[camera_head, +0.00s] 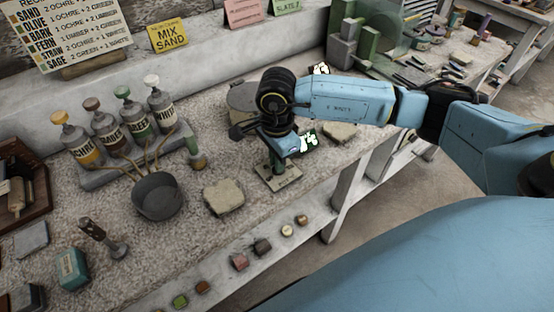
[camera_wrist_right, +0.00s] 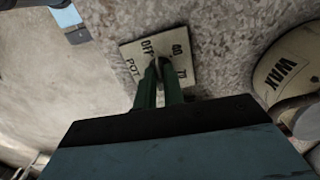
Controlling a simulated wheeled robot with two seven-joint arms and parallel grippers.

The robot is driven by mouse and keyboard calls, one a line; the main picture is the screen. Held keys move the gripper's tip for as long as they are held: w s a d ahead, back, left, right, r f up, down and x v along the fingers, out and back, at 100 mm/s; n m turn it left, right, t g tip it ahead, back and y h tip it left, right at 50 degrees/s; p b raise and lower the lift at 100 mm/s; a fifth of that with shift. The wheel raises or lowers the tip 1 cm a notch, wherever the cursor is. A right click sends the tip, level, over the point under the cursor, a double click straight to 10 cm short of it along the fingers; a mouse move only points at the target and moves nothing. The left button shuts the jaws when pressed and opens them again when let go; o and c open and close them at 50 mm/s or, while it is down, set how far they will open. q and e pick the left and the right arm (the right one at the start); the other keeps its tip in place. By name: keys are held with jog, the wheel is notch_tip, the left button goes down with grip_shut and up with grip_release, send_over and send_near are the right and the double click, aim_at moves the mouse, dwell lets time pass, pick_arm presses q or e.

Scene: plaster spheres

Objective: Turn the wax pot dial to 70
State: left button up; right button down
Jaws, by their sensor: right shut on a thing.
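The dial plate (camera_head: 290,181) lies flat on the bench in the head view. In the right wrist view the pale plate (camera_wrist_right: 165,42) carries the marks OFF, 40, 70 and POT. My right gripper (camera_head: 278,170) points down over the plate. Its green fingers (camera_wrist_right: 158,68) are shut on the dial knob at the plate's middle. The fingers hide most of the knob, so I cannot tell its exact setting. The wax pot (camera_wrist_right: 285,70), labelled WAX, stands beside the plate; the right arm partly hides it in the head view (camera_head: 240,95).
A grey pan (camera_head: 158,197) and a rack of pump bottles (camera_head: 108,128) stand to the left. Flat stone-like slabs lie on both sides of the plate, one at left (camera_head: 223,197) and one at right (camera_head: 341,132). Small coloured blocks line the lower ledge (camera_head: 262,246).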

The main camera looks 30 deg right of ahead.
jog(key=shift+m, duration=1)
jog(key=m, duration=0.2)
jog(key=shift+w+m+b, duration=0.1)
jog(key=shift+m+b, duration=0.2)
jog(key=shift+b, duration=0.05)
jog(key=m, duration=0.3)
jog(key=shift+d+m, duration=0.1)
jog(key=shift+m, duration=0.3)
jog(key=m, duration=0.4)
jog(key=shift+w, duration=0.1)
jog(key=m, duration=0.5)
jog(key=shift+d+r+p, duration=0.1)
jog(key=shift+p, duration=0.3)
jog(key=m+p, duration=0.1)
jog(key=m, duration=0.4)
jog(key=shift+d, duration=0.1)
pick_arm(q)
jog(key=shift+d+r+p, duration=0.45)
jog(key=shift+d+r, duration=0.15)
jog(key=shift+r, duration=0.3)
pick_arm(e)
jog(key=shift+m, duration=0.8)
pick_arm(q)
jog(key=shift+a, duration=0.15)
